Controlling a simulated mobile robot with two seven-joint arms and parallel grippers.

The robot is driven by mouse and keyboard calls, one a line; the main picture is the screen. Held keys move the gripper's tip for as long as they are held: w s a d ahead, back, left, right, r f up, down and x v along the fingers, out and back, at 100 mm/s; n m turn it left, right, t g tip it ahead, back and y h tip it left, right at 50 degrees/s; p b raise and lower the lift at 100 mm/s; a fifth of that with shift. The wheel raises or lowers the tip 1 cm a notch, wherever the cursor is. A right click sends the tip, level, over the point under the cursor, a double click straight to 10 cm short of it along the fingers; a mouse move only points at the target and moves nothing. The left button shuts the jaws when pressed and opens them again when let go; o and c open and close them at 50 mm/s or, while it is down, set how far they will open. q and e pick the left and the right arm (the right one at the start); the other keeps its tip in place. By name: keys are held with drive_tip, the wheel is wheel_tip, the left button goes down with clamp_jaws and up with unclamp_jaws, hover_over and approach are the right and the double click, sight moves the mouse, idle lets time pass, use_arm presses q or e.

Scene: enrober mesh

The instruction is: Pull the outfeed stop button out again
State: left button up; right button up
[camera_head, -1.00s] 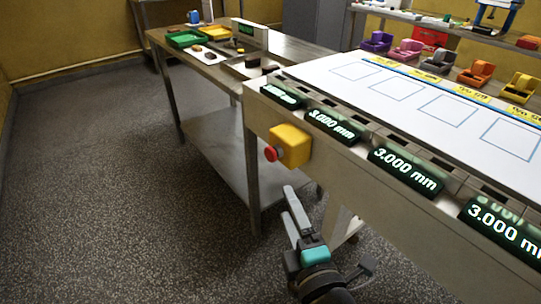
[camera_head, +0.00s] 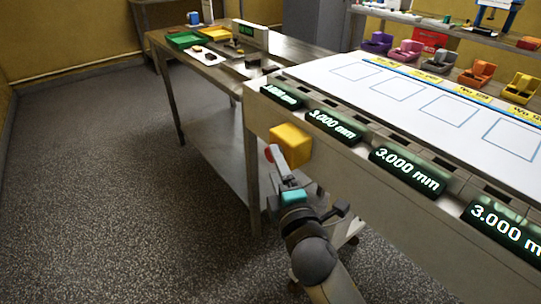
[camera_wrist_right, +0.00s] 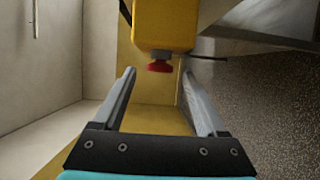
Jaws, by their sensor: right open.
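The outfeed stop button is a red knob (camera_wrist_right: 159,66) under a yellow box in the right wrist view. In the head view the yellow box (camera_head: 292,143) is fixed to the front side of the conveyor table, and the red knob (camera_head: 268,152) is mostly hidden behind my gripper. My right gripper (camera_head: 273,155) is raised close to the box. In the right wrist view my right gripper (camera_wrist_right: 158,85) is open, its two fingers apart, with the knob between and just beyond the fingertips. I see no contact. My left gripper is not in view.
A steel side table (camera_head: 215,70) with green and yellow trays stands behind left. The floor (camera_head: 100,190) at left is clear.

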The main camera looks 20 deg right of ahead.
sight(270, 161)
drive_tip(key=shift+w+d+b, duration=0.1)
drive_tip(key=shift+w+b, duration=0.25)
drive_tip(key=shift+w, duration=1.95)
clamp_jaws()
